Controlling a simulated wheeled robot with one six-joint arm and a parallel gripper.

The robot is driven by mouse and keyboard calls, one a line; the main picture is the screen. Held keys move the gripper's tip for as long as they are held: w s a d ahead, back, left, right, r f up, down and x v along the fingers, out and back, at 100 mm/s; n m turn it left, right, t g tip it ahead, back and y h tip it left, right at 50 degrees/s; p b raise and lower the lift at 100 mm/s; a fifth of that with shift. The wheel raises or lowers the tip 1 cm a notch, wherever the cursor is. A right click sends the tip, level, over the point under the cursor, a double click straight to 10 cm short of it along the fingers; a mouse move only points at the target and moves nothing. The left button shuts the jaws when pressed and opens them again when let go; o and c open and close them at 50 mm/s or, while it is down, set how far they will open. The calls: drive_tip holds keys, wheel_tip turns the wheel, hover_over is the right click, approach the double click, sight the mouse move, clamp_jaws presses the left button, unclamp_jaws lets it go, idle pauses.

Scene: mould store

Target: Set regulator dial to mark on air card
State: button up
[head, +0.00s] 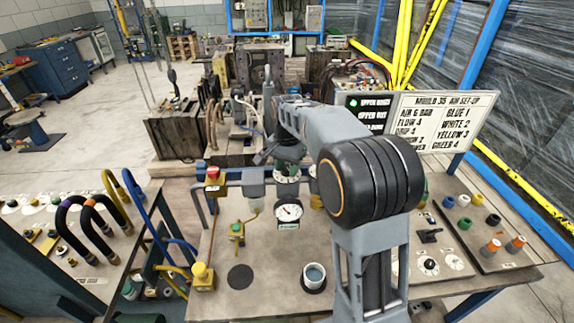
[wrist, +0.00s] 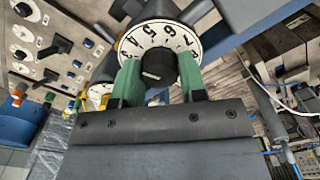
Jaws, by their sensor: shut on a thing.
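In the wrist view the regulator dial (wrist: 130,46) is a white disc with black numbers around a black knob (wrist: 160,64). The green fingers of my gripper (wrist: 160,76) are shut on the knob, one on each side. A white line shows on the knob, but I cannot tell which number it points to. In the head view the dial (head: 287,179) is partly hidden behind my arm. The air card (head: 440,117) stands behind at the right; its first line looks like "AIR 6 BAR", the digit unclear.
A round gauge (head: 289,211) hangs below the dial. A red-topped yellow valve (head: 213,177) stands left of it, and a yellow-knobbed block (head: 201,274) nearer the front. A cup (head: 315,276) sits near the front edge. Other dials and connectors lie at right.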

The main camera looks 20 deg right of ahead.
sight(287, 167)
drive_tip(key=m, duration=0.7)
drive_tip(key=shift+p, duration=0.4)
drive_tip(key=m, duration=0.4)
drive_tip(key=shift+m, duration=0.4)
drive_tip(key=shift+m+p, duration=0.3)
drive_tip(key=shift+m, duration=1.4)
drive_tip(key=o, duration=0.9)
wheel_tip(287, 167, up, 14)
drive_tip(key=shift+f, duration=0.1)
